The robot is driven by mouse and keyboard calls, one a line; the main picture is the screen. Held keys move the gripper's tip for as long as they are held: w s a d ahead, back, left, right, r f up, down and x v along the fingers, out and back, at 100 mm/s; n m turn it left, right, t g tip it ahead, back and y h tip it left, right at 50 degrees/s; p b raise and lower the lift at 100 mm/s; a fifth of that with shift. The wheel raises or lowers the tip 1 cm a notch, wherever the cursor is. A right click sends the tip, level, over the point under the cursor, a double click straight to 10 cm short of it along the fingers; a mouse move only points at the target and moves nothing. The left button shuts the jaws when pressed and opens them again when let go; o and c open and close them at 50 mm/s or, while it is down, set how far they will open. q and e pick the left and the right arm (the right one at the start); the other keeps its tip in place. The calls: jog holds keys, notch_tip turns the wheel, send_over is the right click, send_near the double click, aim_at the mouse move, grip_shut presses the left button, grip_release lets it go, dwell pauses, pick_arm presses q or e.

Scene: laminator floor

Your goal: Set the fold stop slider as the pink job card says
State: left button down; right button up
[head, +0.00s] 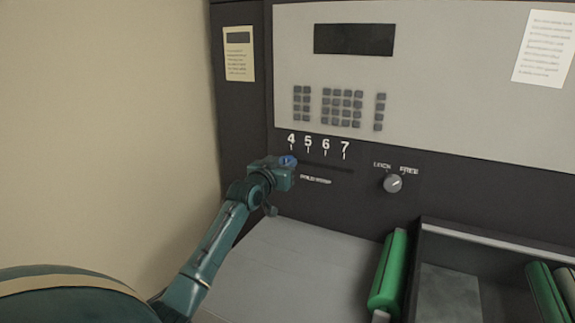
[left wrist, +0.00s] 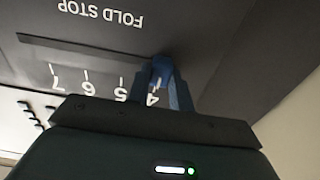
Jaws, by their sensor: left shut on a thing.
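The fold stop slider's slot (head: 330,167) runs under the numbers 4, 5, 6 and 7 on the dark panel; it also shows upside down in the left wrist view (left wrist: 80,46). The blue slider knob (head: 288,160) is at the 4 end. My left gripper (left wrist: 162,72) is shut on this knob, and its fingers hide part of it. No card looks clearly pink: a cream card (head: 239,60) hangs at the left and a pale card (head: 543,48) at the upper right. Their print is too small to read. My right gripper is out of view.
A round lock/free knob (head: 393,183) sits right of the slot, its mark seemingly towards FREE. A keypad (head: 342,107) and dark display (head: 354,40) are above. Green rollers (head: 388,270) and a grey flat surface (head: 300,262) lie below. A wall stands left.

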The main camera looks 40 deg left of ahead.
pick_arm(q)
jog(key=shift+a+r, duration=0.1)
jog(key=shift+a, duration=0.15)
jog(key=c, duration=1.2)
grip_release()
jog(key=shift+s+a, duration=0.1)
jog(key=shift+c, duration=0.2)
jog(key=shift+s+d, duration=0.25)
jog(key=shift+s, duration=0.25)
jog(key=b+v, duration=0.1)
jog(key=v, duration=1.1)
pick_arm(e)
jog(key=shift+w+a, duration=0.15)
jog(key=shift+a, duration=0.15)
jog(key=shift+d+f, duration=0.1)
